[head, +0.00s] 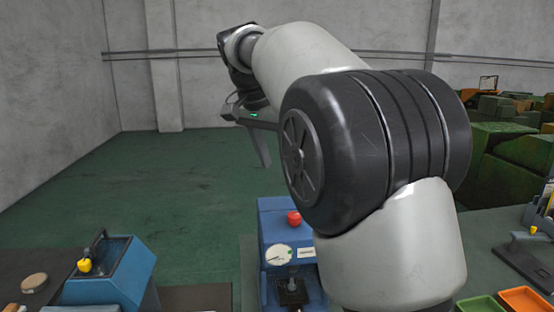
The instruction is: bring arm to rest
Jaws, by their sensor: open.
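My arm rises from the bottom right of the head view, bends at a large black joint and reaches up and to the left. My gripper (258,142) hangs at the far end of the arm, above the green floor and clear of the machines. Its body carries a small green light. A finger points downward with nothing held in it. Part of the gripper is hidden behind the arm's black joint.
A blue machine (272,222) with a red knob (294,217) and a dial stands below the arm, partly hidden by it. A blue box (112,270) with a yellow knob is at bottom left. Green and orange bins (522,298) are at bottom right. Green floor (185,180) behind is clear.

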